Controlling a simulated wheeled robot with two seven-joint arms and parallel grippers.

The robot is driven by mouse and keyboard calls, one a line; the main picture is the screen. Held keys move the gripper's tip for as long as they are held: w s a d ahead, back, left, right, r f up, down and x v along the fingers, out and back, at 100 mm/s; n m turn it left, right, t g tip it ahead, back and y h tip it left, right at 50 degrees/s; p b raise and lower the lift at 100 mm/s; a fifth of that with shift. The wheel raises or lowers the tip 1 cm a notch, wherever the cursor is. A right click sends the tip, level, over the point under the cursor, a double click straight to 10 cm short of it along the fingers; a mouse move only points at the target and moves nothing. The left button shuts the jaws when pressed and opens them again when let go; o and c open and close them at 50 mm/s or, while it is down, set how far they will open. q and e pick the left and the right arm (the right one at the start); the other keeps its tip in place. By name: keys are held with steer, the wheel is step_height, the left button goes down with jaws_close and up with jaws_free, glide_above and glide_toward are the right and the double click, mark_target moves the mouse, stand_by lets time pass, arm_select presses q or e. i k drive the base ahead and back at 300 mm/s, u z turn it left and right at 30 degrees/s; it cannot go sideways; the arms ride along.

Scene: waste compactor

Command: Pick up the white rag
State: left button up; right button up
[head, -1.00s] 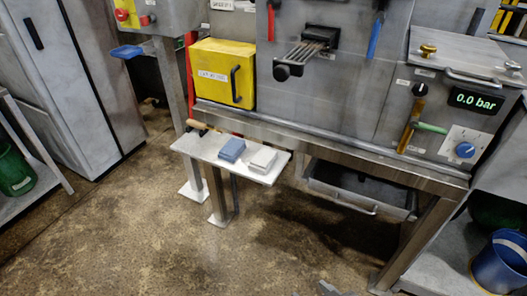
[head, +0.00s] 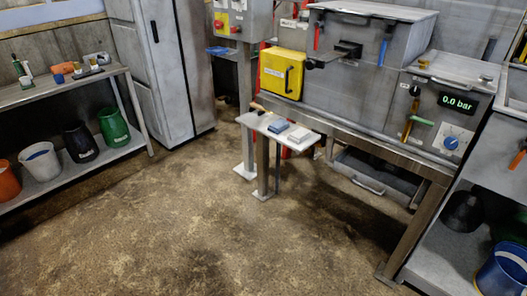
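The white rag (head: 300,134) is a folded, pale grey-white pad in the head view. It lies flat on a small light shelf (head: 250,121) in front of the compactor, near the shelf's right end. A folded blue rag (head: 278,127) lies just left of it, with a narrow gap or touching; I cannot tell which. Neither of my grippers shows in the head view.
The compactor (head: 345,85) stands behind the shelf, with a yellow box (head: 282,72) on its front. A bench (head: 70,85) with buckets below is at left. A blue bucket (head: 503,268) is at lower right. The floor in front is clear.

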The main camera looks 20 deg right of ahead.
mark_target(301, 135)
steer(key=z, duration=0.75)
steer(key=i, duration=0.5)
steer(key=z, duration=0.8)
steer(key=i, duration=0.95)
steer(key=u, duration=0.75)
steer(key=i, duration=0.7)
steer(key=u, duration=0.8)
